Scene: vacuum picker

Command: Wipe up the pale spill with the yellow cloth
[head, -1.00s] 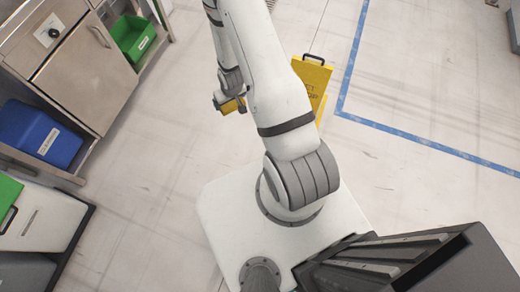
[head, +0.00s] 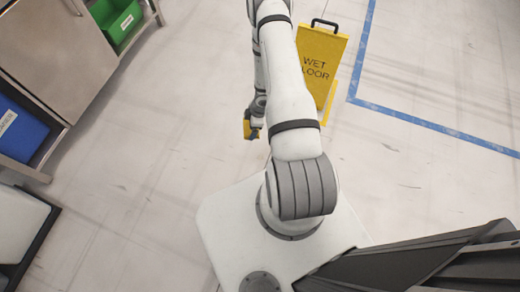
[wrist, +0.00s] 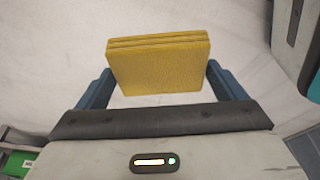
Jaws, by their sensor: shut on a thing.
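The yellow cloth (wrist: 158,68) is a folded, layered pad between the blue fingers of my gripper (wrist: 160,80) in the wrist view. My gripper is shut on it. In the head view a small part of the yellow cloth (head: 248,130) shows at the end of my arm, left of the wet floor sign. Pale floor lies behind the cloth in the wrist view. I cannot make out the pale spill against the floor in either view; it may be hidden by my arm or out of view.
A yellow wet floor sign (head: 322,62) stands just right of my arm. Blue tape (head: 430,125) marks the floor further right. A steel cabinet (head: 62,60), a green bin (head: 117,22) and a blue bin (head: 20,130) are at the left. The floor between them and my arm is clear.

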